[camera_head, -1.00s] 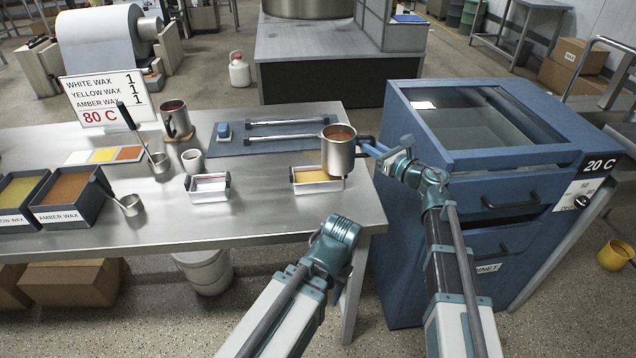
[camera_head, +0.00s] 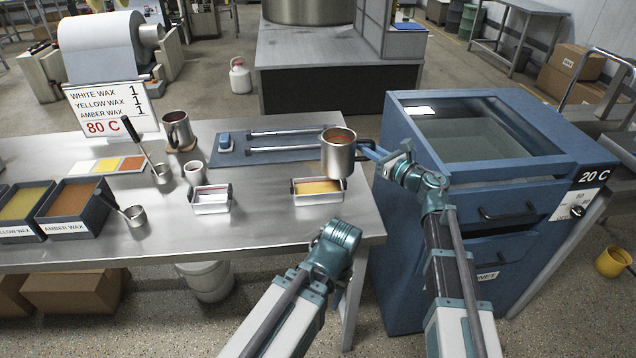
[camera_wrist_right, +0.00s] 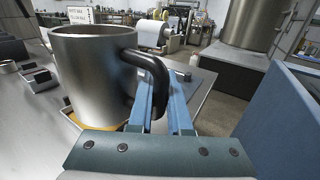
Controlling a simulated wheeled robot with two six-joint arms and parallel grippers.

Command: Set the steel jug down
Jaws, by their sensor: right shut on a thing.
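The steel jug (camera_head: 338,155) is held upright over the small metal tray with yellow-orange wax (camera_head: 317,197) near the table's right end. Amber liquid shows inside its mouth. My right gripper (camera_head: 364,147) is shut on the jug's black handle; in the right wrist view the blue fingers (camera_wrist_right: 168,105) close around that handle, with the jug (camera_wrist_right: 95,75) to their left. The jug appears above the table, its base apart from the tray. My left arm reaches up from the bottom, but its gripper cannot be made out.
A second steel mug (camera_head: 178,132) stands on a coaster at the back of the table (camera_head: 270,228). A blue mat (camera_head: 285,157) holds two rods. Another small tray (camera_head: 211,202) and wax bins (camera_head: 75,207) lie left. A blue cabinet (camera_head: 398,165) stands right.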

